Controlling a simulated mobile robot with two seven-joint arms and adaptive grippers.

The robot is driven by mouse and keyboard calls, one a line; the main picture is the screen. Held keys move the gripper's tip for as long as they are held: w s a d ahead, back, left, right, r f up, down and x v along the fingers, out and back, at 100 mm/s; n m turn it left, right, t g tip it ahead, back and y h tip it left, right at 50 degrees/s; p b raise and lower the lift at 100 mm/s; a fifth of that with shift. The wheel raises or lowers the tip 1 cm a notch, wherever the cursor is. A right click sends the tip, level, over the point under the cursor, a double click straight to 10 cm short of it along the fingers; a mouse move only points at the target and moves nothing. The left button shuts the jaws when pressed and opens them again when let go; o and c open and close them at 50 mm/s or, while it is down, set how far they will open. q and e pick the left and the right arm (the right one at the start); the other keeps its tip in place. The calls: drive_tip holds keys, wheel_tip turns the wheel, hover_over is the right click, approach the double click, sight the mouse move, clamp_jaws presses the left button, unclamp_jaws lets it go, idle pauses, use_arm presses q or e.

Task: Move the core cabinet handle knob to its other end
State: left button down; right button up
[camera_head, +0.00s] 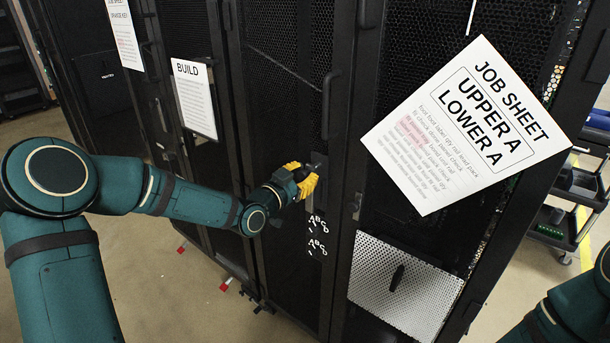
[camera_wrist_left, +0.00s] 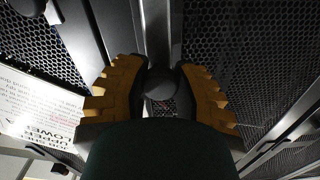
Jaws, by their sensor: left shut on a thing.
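The dark round handle knob (camera_wrist_left: 160,84) shows between the two yellow-padded fingers of my left gripper (camera_wrist_left: 158,92) in the left wrist view. The fingers are shut on it from both sides. In the head view my left gripper (camera_head: 304,182) is at the front of the black mesh-door cabinet (camera_head: 285,70), at a narrow dark upright plate beside the door edge. The knob is mostly hidden there by the fingers. White letter marks (camera_head: 318,224) sit on the cabinet just below the gripper. My right gripper is out of view; only part of that arm shows at the lower right.
A tilted white job sheet (camera_head: 468,125) reading UPPER A, LOWER A hangs to the right. A BUILD sheet (camera_head: 194,97) hangs to the left. A white perforated panel (camera_head: 405,287) is low on the right cabinet. A cart with trays (camera_head: 575,200) stands at far right.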

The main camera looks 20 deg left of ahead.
use_arm(q)
drive_tip(key=c, duration=0.6)
unclamp_jaws()
drive_tip(key=shift+s, duration=0.15)
drive_tip(key=shift+c, duration=0.2)
drive_tip(key=v, duration=1.2)
drive_tip(key=shift+f, duration=0.1)
drive_tip(key=s+d+f+n+g, duration=0.1)
drive_tip(key=d+f+n+g, duration=0.15)
drive_tip(key=f, duration=0.35)
drive_tip(key=s+d+f+n+g+y, duration=0.1)
drive_tip(key=d+f+g, duration=0.15)
drive_tip(key=f, duration=0.45)
drive_tip(key=s+d+f+n+g, duration=0.2)
drive_tip(key=d+f, duration=0.2)
drive_tip(key=f, duration=0.2)
drive_tip(key=s+d+f+n+g, duration=0.1)
drive_tip(key=s+d+f+g, duration=0.1)
drive_tip(key=s+f, duration=0.2)
drive_tip(key=s+d+f+g+y, duration=0.1)
drive_tip(key=s+d+f+g, duration=0.1)
drive_tip(key=s+f, duration=0.3)
drive_tip(key=s+d+f+n+g, duration=0.1)
drive_tip(key=s+d+f+g, duration=0.1)
drive_tip(key=s+f+g, duration=0.2)
drive_tip(key=shift+s+d+f+n, duration=0.15)
drive_tip(key=shift+s+f+n, duration=0.2)
drive_tip(key=shift+s+f, duration=0.6)
